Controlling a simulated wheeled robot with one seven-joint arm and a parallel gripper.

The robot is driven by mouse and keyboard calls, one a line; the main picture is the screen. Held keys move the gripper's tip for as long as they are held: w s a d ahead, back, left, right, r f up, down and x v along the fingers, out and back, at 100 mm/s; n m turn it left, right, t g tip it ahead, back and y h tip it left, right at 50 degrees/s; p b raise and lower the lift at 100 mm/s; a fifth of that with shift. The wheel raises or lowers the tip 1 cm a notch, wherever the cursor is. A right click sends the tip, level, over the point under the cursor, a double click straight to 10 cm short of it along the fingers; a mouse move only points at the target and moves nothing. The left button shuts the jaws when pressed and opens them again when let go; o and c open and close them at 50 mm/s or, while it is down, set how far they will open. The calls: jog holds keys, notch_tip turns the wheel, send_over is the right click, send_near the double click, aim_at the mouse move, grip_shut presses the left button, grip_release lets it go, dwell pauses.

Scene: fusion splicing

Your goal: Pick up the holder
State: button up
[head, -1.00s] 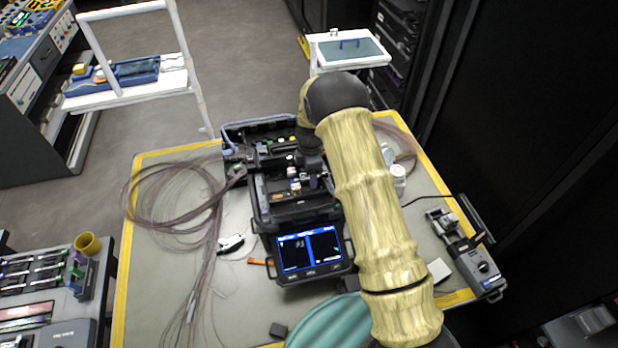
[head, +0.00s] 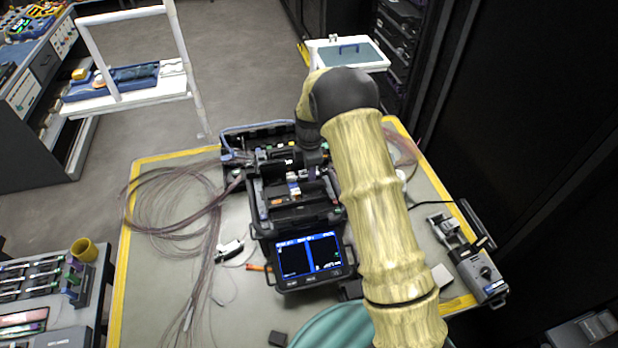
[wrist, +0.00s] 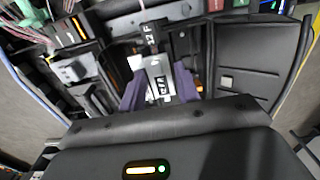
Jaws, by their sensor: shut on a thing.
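In the wrist view, my gripper (wrist: 161,84) has its two purple fingers closed on either side of a silver holder (wrist: 157,70) with a dark label. A second dark labelled part lies just beyond the holder. In the head view, my forearm covers the right side of the black fusion splicer (head: 296,216), and my gripper is mostly hidden among the dark parts at its upper right. I cannot tell there how far the holder is from the splicer.
The splicer's lit screen (head: 309,255) faces the front. Loose fibre loops (head: 170,200) lie on the left of the table. A grey device (head: 478,272) stands at the right. A white stand (head: 350,54) is behind the table.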

notch_tip(320, 180, up, 6)
jog(key=shift+r+b, duration=0.2)
jog(key=shift+b, duration=0.55)
jog(key=shift+a, duration=0.15)
